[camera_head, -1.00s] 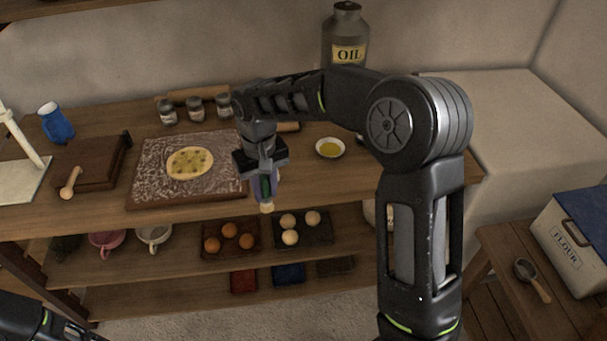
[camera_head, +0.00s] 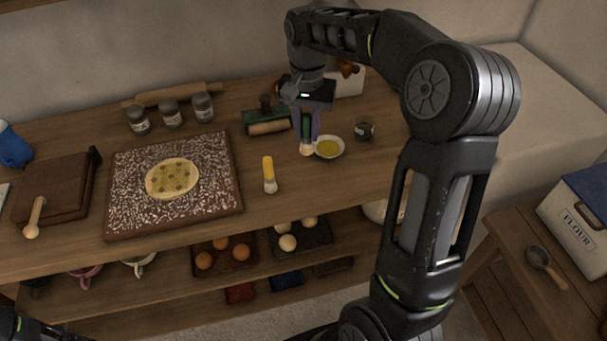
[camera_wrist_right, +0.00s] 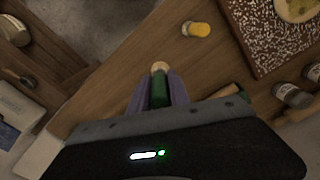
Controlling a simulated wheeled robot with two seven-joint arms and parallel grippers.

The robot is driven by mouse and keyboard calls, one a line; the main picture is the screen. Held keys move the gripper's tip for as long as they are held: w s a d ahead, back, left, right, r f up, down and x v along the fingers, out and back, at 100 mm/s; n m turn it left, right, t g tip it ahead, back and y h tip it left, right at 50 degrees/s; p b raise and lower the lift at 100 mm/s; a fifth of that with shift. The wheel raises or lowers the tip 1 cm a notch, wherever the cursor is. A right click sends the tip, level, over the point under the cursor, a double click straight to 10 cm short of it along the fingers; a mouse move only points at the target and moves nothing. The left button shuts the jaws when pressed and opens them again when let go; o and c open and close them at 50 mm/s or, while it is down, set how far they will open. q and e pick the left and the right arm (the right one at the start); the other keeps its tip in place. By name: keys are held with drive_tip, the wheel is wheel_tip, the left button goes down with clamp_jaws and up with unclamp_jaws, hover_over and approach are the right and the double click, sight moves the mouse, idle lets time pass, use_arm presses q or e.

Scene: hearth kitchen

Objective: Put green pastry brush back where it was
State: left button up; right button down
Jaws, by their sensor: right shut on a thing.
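My right gripper (camera_head: 308,138) is shut on the green pastry brush (camera_wrist_right: 159,90), whose green handle sits between the fingers in the right wrist view. Its pale bristle end (camera_head: 306,150) points down, just left of the bowl of yellow oil (camera_head: 329,147). I cannot tell whether the bristles touch the bowl or the table. A second brush, with a yellow handle (camera_head: 268,168), stands or lies on the table to the left; it also shows in the right wrist view (camera_wrist_right: 200,29). Of my left arm only a dark part shows at the bottom left; its gripper is out of sight.
A floured board (camera_head: 222,203) with flat dough (camera_head: 172,179) lies to the left. A green-framed roller tool (camera_head: 267,125) is behind the yellow brush, and a small dark glass jar (camera_head: 364,128) is right of the bowl. Several spice jars (camera_head: 171,113) and a rolling pin (camera_head: 172,94) are at the back.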

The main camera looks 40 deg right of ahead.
sight(306, 149)
drive_tip(key=shift+w+f+p, duration=0.15)
drive_tip(key=shift+f+p, duration=0.3)
drive_tip(key=shift+f, duration=2.7)
drive_tip(key=shift+f+p, duration=0.35)
drive_tip(key=shift+f, duration=1.55)
drive_tip(key=shift+f, duration=0.25)
drive_tip(key=c, duration=1.2)
unclamp_jaws()
drive_tip(key=shift+r, duration=0.1)
drive_tip(key=shift+r, duration=0.15)
wheel_tip(306, 149, up, 12)
drive_tip(key=shift+r+b, duration=0.1)
drive_tip(key=shift+b, duration=0.55)
